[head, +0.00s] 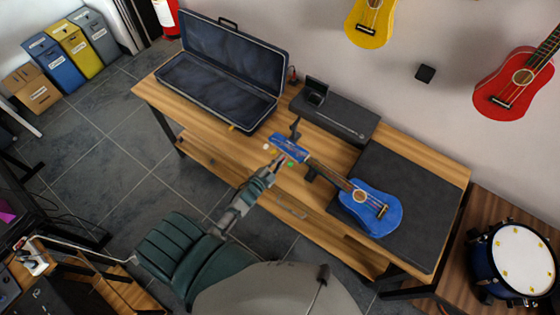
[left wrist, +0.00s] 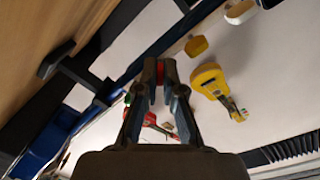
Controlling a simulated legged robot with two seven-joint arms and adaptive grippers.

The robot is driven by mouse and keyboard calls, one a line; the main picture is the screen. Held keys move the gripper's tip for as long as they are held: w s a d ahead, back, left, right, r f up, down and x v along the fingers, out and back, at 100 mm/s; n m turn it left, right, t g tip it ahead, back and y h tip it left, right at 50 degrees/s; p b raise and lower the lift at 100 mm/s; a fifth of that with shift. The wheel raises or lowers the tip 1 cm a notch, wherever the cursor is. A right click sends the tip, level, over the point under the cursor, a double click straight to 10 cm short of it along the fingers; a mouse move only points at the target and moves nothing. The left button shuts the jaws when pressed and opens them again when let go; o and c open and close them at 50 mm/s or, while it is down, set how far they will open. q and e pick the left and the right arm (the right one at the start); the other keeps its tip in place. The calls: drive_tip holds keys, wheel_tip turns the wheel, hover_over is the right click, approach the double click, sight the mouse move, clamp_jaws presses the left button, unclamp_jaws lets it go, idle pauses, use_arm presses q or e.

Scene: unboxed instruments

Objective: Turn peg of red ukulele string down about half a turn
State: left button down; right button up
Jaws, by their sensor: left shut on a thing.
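A blue ukulele (head: 370,208) lies on the workbench, its body on a dark mat and its blue headstock (head: 288,147) pointing to the upper left. A white peg (head: 265,147) and a green peg (head: 291,164) show beside the headstock. My left gripper (head: 277,163) is at the near side of the headstock. In the left wrist view its fingertips are closed together on a small red peg (left wrist: 160,72), mostly hidden between them. My right gripper is not in view.
A dark neck rest (head: 296,128) stands by the headstock. An open instrument case (head: 215,90) and a dark box (head: 335,115) are behind it. Red (head: 515,84) and yellow (head: 370,20) ukuleles hang on the wall. A drum (head: 515,258) is at right.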

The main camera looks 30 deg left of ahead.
use_arm(q)
drive_tip(key=m+b, duration=0.1)
drive_tip(key=m, duration=0.3)
drive_tip(key=shift+f+y+b, duration=0.1)
drive_tip(key=shift+y+b, duration=0.2)
drive_tip(key=shift+b, duration=0.1)
drive_tip(key=m+b, duration=0.2)
drive_tip(key=m, duration=0.2)
drive_tip(key=shift+t, duration=0.4)
drive_tip(key=shift+m, duration=0.4)
drive_tip(key=c, duration=1.3)
unclamp_jaws()
drive_tip(key=s+a, duration=0.1)
drive_tip(key=s, duration=1.1)
